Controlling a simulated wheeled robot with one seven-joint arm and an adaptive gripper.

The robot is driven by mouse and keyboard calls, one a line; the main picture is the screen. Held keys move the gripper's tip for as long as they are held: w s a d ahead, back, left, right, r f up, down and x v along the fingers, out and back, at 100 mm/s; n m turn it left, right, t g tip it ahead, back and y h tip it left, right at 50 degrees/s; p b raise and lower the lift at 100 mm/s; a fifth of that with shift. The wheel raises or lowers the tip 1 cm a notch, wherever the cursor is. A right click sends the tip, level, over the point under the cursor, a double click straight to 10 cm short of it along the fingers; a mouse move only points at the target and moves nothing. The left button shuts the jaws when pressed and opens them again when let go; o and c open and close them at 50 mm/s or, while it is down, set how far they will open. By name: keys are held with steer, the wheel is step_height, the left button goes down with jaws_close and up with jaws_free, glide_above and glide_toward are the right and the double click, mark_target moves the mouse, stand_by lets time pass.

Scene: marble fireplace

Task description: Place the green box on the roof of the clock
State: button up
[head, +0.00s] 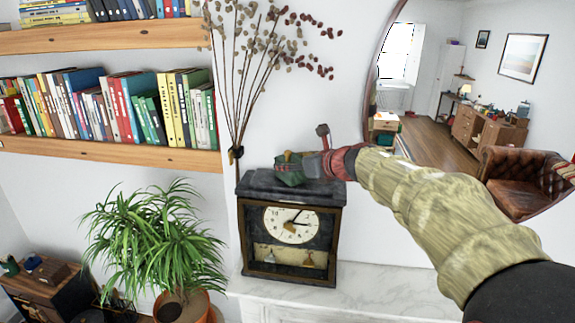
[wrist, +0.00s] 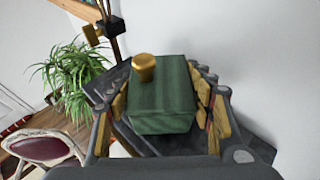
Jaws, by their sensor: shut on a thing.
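The green box (wrist: 161,95) has a gold knob on its lid and sits between the two fingers of my gripper (wrist: 165,105) in the wrist view. In the head view the green box (head: 290,170) is at the top of the clock, partly hidden by my gripper (head: 293,168). The clock (head: 290,235) is dark with a cream dial and stands upright on the mantel. Its dark roof (head: 262,186) is directly below the box. In the wrist view the roof (wrist: 118,80) shows beneath and around my fingers. I cannot tell whether the box touches the roof.
A vase of dried stems (head: 238,110) stands close behind the clock's left side. A potted plant (head: 160,240) is to the left. A round mirror (head: 470,90) hangs on the right. The marble mantel (head: 385,290) is clear right of the clock.

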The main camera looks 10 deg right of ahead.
steer(key=shift+f, duration=0.2)
steer(key=o, duration=1.4)
